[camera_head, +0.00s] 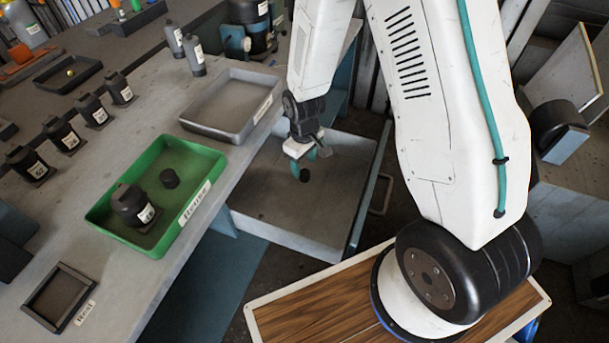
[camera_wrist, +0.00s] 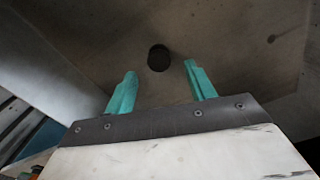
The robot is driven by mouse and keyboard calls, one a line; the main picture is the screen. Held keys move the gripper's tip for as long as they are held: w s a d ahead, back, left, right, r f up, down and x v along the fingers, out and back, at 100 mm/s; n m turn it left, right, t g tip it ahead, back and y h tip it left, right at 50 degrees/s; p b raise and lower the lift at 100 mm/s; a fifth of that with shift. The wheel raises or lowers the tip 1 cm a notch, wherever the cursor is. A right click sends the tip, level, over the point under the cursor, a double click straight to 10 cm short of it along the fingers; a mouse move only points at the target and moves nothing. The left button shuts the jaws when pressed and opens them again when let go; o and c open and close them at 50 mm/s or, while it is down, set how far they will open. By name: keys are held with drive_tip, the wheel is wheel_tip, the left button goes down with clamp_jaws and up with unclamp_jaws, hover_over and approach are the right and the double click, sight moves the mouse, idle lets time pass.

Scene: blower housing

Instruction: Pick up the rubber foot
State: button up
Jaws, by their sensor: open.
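The rubber foot (camera_head: 304,175), a small dark round piece, appears to lie on the floor of an open grey drawer (camera_head: 270,222). In the wrist view the dark round foot (camera_wrist: 158,58) shows just beyond the fingertips, between their lines. My gripper (camera_head: 310,160) reaches down into the drawer above the foot. In the wrist view its two teal fingers (camera_wrist: 159,69) are spread apart with nothing between them. The exact height gap to the foot cannot be told.
An empty grey tray (camera_head: 215,134) and a small square tray (camera_head: 38,300) stand on the bench. The drawer walls surround my gripper; its floor is mostly bare.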

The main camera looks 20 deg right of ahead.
sight(305, 172)
wheel_tip(305, 172, down, 4)
drive_tip(key=shift+d+f, duration=0.1)
drive_tip(key=shift+f, duration=0.05)
drive_tip(key=c, duration=1)
drive_tip(key=shift+c, duration=0.2)
